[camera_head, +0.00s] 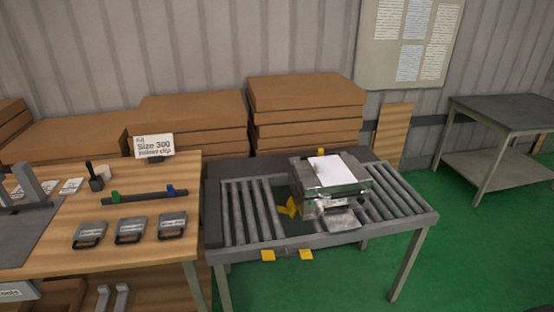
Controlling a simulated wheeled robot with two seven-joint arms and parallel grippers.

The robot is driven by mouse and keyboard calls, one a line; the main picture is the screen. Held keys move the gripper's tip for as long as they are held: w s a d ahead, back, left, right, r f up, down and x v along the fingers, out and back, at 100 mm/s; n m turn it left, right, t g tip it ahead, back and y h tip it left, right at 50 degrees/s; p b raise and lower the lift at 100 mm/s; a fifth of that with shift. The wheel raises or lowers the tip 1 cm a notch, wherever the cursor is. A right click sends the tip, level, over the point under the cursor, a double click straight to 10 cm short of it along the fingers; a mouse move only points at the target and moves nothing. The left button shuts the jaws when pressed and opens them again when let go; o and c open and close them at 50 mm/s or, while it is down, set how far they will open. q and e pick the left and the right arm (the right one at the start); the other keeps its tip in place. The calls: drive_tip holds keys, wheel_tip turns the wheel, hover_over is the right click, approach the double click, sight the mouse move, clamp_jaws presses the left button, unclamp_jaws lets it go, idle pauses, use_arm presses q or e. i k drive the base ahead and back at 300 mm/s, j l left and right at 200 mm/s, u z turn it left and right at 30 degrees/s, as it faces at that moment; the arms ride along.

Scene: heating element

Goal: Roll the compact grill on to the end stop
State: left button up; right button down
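The compact grill appears to be the silver, boxy appliance (358,187) with a white sheet (331,169) on its top. It sits on the roller table (215,242), right of the middle, with bare rollers to its left and right. A flat grey piece (341,219) shows at its front, and I cannot tell whether it is part of the grill. Yellow pieces show left of the grill (288,207) and behind it (321,152). I cannot tell which part is the end stop. Neither of my grippers is in view.
A wooden bench (150,250) on the left holds several grey plates with handles (130,230), a dark bar with green and blue ends (142,196) and a "Size 300" sign (154,145). Stacked brown boxes (305,92) stand behind. A grey table (505,112) is at right.

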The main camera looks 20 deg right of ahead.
sight(337, 205)
drive_tip(key=z, duration=1.2)
